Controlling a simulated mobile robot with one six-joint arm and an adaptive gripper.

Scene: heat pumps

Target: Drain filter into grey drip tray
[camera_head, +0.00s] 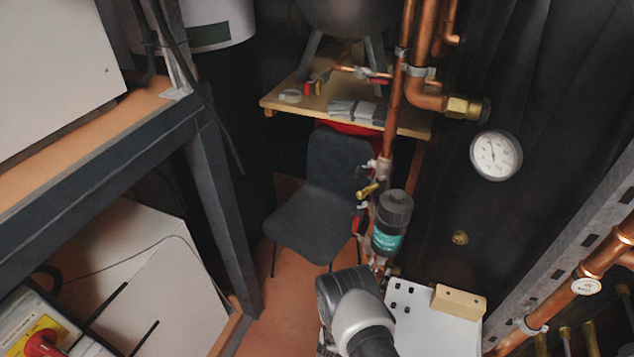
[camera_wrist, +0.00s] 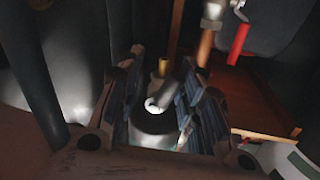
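The filter (camera_head: 392,222) is a dark canister with a black cap and a teal label, mounted upright beside the copper pipework in the head view. My arm's end shows just below and left of it, with the fingertips hidden there. In the wrist view my gripper (camera_wrist: 162,92) has its two ridged fingers well apart. A dark rounded part (camera_wrist: 153,124) with a pale spot shows between or beyond them, likely the filter's cap; I cannot tell whether the fingers touch it. I cannot make out a grey drip tray in either view.
A red-handled valve (camera_wrist: 239,42) shows in the wrist view. The copper pipe (camera_head: 395,110) rises above the filter. A dark chair (camera_head: 318,190) stands left of it, and a wooden shelf (camera_head: 285,103) is behind. A white panel (camera_head: 415,325) with a wooden block (camera_head: 458,301) lies lower right.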

